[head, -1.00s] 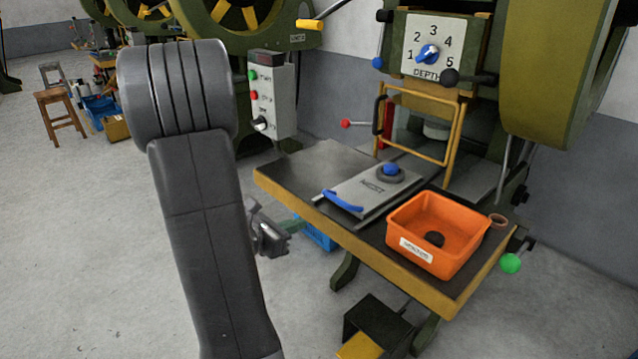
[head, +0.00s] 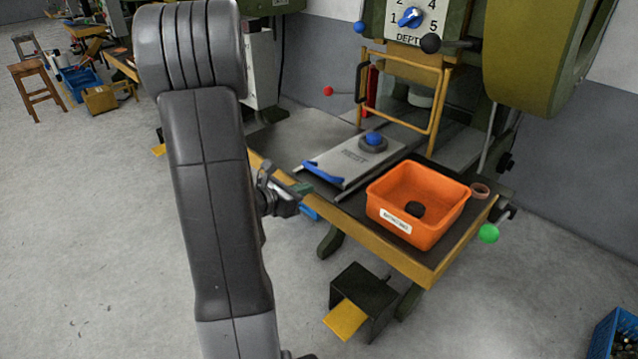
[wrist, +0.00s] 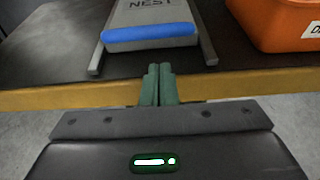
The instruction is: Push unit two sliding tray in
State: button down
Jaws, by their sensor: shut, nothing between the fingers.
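The sliding tray (head: 352,160) is a flat grey plate marked NEST, with a blue front handle (head: 323,173) and a round dark piece with a blue top (head: 373,140) on it. It lies on rails on the machine's table, its handle end toward the table's front edge. In the wrist view the tray's blue handle (wrist: 150,34) is straight ahead of my gripper (wrist: 159,85). The green fingers are shut together with nothing between them, over the table's yellow front edge, apart from the handle. In the head view my gripper (head: 306,188) is just in front of the handle, partly hidden by my arm.
An orange bin (head: 417,205) with a dark piece inside stands right of the tray. A yellow guard frame (head: 436,95) stands open-barred behind it. A green knob (head: 488,233) sticks out at the right. A pedal box (head: 364,289) stands on the floor below the table.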

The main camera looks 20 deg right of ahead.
aim_at(332, 174)
jog(key=shift+r+x, duration=0.2)
jog(key=shift+x, duration=0.7)
jog(key=shift+r+x, duration=0.2)
jog(key=shift+x, duration=0.7)
jog(key=shift+r+x, duration=0.2)
jog(key=shift+x, duration=0.7)
jog(key=shift+d, duration=0.25)
jog(key=shift+w+d+f+b, duration=0.1)
jog(key=shift+w+d+b, duration=0.05)
jog(key=shift+d+b, duration=0.25)
jog(key=d, duration=0.1)
jog(key=w+d+b, duration=0.1)
jog(key=d, duration=0.1)
jog(key=shift+w+d, duration=0.15)
jog(key=shift+w, duration=0.05)
